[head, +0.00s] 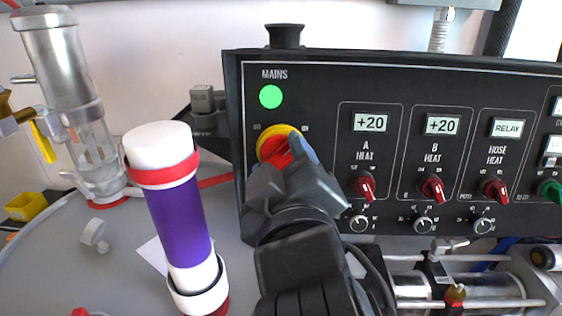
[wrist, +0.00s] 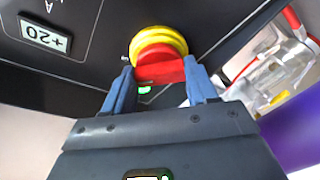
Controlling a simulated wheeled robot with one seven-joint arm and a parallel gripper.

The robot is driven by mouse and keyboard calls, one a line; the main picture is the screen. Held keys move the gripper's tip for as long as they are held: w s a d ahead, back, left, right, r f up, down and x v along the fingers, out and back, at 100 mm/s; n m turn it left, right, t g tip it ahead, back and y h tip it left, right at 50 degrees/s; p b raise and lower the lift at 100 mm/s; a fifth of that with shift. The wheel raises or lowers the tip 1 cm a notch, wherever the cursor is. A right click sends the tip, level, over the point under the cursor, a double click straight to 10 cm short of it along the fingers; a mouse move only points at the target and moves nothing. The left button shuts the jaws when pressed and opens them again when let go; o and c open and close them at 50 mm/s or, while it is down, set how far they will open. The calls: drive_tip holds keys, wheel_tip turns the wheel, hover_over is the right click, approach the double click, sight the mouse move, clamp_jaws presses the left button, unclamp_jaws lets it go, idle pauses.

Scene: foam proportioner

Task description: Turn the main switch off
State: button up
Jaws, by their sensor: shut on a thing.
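The main switch is a red knob on a yellow round base (head: 268,143), below the MAINS label on the black control panel (head: 400,85). A round green lamp (head: 270,97) above it is lit. In the wrist view the red knob (wrist: 160,68) sits between the two blue fingers of my gripper (wrist: 161,88), with the yellow ring behind it. My gripper (head: 292,155) is shut on the knob. In the head view the gripper hides the knob's lower right side and part of its markings.
Several smaller red knobs (head: 365,188) and +20 displays (head: 370,122) lie to the right on the panel. A purple and white cylinder (head: 178,225) stands left of my arm. A glass and metal vessel (head: 62,85) stands at the far left. Metal rods (head: 470,303) lie below the panel.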

drive_tip(key=shift+c, duration=0.9)
drive_tip(key=shift+r+n+p, duration=0.1)
drive_tip(key=shift+n+p, duration=0.2)
drive_tip(key=shift+p, duration=0.25)
drive_tip(key=n+p, duration=0.2)
drive_tip(key=shift+r+p, duration=0.15)
drive_tip(key=shift+p, duration=0.25)
drive_tip(key=n+g+p, duration=0.1)
drive_tip(key=n, duration=0.2)
drive_tip(key=shift+n+y+p, duration=0.4)
drive_tip(key=n+g, duration=0.1)
drive_tip(key=n, duration=0.2)
drive_tip(key=n+g, duration=0.1)
drive_tip(key=n, duration=0.2)
drive_tip(key=n+g+h, duration=0.1)
drive_tip(key=n, duration=0.4)
drive_tip(key=shift+n, duration=0.3)
